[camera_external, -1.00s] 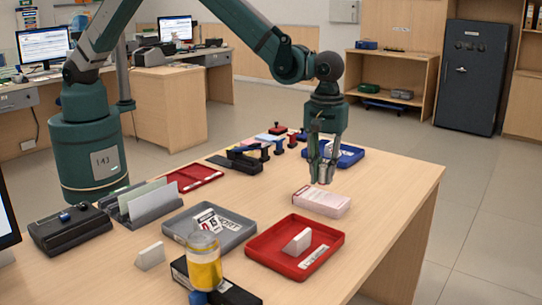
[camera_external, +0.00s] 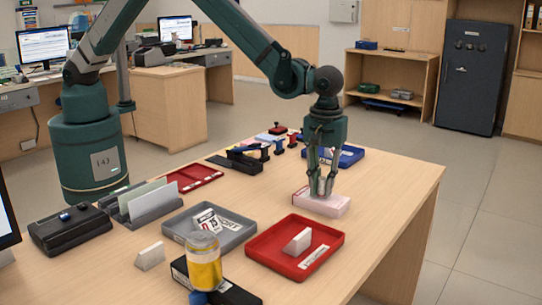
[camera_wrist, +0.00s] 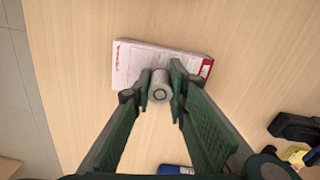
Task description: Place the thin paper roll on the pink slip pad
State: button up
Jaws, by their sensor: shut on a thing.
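The pink slip pad (camera_external: 332,206) lies flat on the counter, right of the middle in the external view. In the wrist view the pad (camera_wrist: 135,62) shows as a pale block with a red end. My gripper (camera_external: 323,191) is right over the pad, pointing down, and is shut on the thin paper roll. The roll (camera_wrist: 160,87) is a pale grey cylinder with a ring-shaped end facing the wrist camera, so it is upright between the fingertips (camera_wrist: 159,84). Its lower end seems to be at the pad's top; I cannot tell whether they touch.
A red tray (camera_external: 262,258) with a white card stands in front of the pad. A blue tray (camera_external: 350,158) is behind it. A grey tray (camera_external: 172,226) and a yellow-filled jar (camera_external: 204,268) are further left. The counter right of the pad (camera_external: 395,190) is bare.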

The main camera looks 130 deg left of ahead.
aim_at(323, 178)
jog(key=shift+f, duration=0.15)
jog(key=o, duration=0.7)
jog(key=shift+r, duration=0.2)
notch_tip(323, 178, up, 12)
jog(key=p, duration=0.1)
dwell(0.7)
